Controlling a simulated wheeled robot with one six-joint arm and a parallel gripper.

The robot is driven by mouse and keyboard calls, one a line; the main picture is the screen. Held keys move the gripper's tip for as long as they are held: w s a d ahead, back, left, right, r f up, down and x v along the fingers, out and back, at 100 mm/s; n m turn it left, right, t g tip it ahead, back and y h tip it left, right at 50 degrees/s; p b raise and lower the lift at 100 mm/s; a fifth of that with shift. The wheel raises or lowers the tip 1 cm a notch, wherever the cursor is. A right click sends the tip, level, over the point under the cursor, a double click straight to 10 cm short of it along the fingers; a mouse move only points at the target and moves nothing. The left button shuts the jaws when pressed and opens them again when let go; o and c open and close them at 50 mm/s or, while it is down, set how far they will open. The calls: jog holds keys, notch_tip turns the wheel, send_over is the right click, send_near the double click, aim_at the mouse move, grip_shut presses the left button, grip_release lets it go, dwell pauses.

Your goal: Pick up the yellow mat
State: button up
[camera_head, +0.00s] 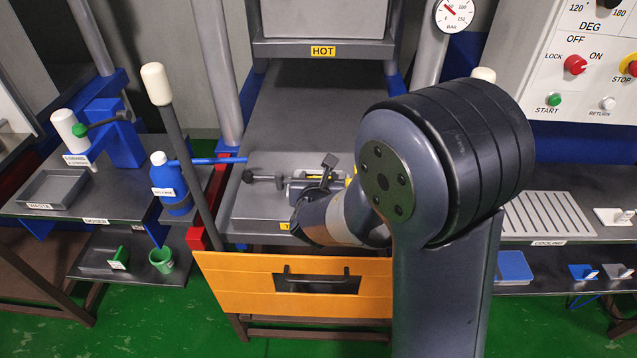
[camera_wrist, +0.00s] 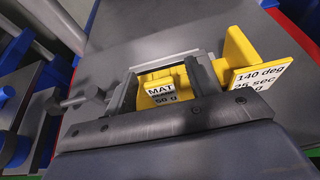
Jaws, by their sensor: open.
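The yellow mat (camera_wrist: 160,78), with a white label reading MAT and 50 g, lies between the two fingers of my gripper (camera_wrist: 168,72) in the wrist view. My gripper is open, one finger on each side of it; whether either finger touches it I cannot tell. A taller yellow piece (camera_wrist: 237,52) stands just right of the right finger, with a white label reading 140 deg, 25 sec. I cannot tell whether it is joined to the mat. In the head view my gripper (camera_head: 318,180) is over the grey press table (camera_head: 250,208), and my arm hides most of the yellow.
A dark T-shaped handled tool (camera_head: 264,178) lies left of my gripper. A blue bottle (camera_head: 170,185) and a long lever (camera_head: 182,150) stand further left. An orange drawer front (camera_head: 240,285) is below the table. A slotted cooling rack (camera_head: 545,215) is at right.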

jog(key=shift+w+f, duration=0.2)
jog(key=shift+w, duration=0.35)
jog(key=shift+c, duration=0.2)
jog(key=c, duration=1)
